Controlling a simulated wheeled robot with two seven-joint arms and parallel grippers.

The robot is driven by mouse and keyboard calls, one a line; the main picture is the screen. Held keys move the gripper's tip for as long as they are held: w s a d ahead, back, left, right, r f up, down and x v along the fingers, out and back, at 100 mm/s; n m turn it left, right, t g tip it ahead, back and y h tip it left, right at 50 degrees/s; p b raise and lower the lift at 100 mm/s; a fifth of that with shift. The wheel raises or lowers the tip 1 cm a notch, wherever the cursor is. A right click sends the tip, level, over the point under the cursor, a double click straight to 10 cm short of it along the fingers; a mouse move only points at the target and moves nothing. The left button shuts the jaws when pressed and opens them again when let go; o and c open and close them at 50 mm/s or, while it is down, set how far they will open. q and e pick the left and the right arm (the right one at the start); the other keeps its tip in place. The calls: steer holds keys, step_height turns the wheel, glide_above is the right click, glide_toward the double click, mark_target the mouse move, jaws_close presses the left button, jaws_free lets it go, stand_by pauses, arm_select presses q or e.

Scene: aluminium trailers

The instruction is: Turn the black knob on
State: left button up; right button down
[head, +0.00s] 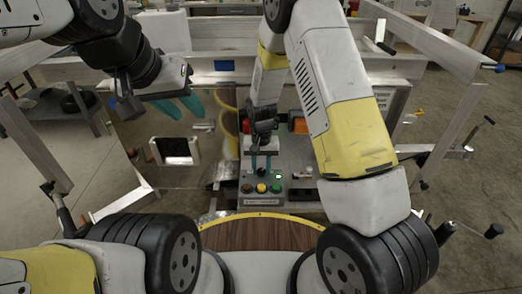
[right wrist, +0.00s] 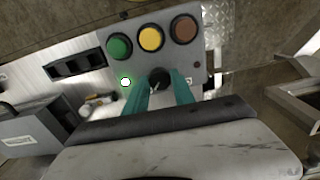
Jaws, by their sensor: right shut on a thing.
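The black knob (right wrist: 158,76) sits on a grey control panel (head: 299,189), below a row of green, yellow and red-brown round buttons in the right wrist view. My right gripper (right wrist: 159,81) has its teal fingers on either side of the knob and is shut on it. In the head view, the right gripper (head: 261,168) reaches down to the panel, and the knob is small and partly hidden there. A small lamp (right wrist: 125,82) beside the knob glows white-green. My left gripper (head: 189,112) is raised at the left, its teal fingers apart and empty.
The green (head: 276,188), yellow (head: 261,188) and red (head: 247,188) buttons lie close to the right fingers. A reflective metal sheet (head: 140,150) stands behind and left of the panel. Aluminium trailer rails (head: 440,45) run at the sides. A wooden board (head: 260,234) lies in front.

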mark_target(261, 171)
steer(key=c, duration=1.1)
jaws_free()
steer(key=shift+o, duration=0.2)
steer(key=shift+r, duration=0.1)
step_height(261, 171, up, 8)
steer(key=shift+f, duration=0.2)
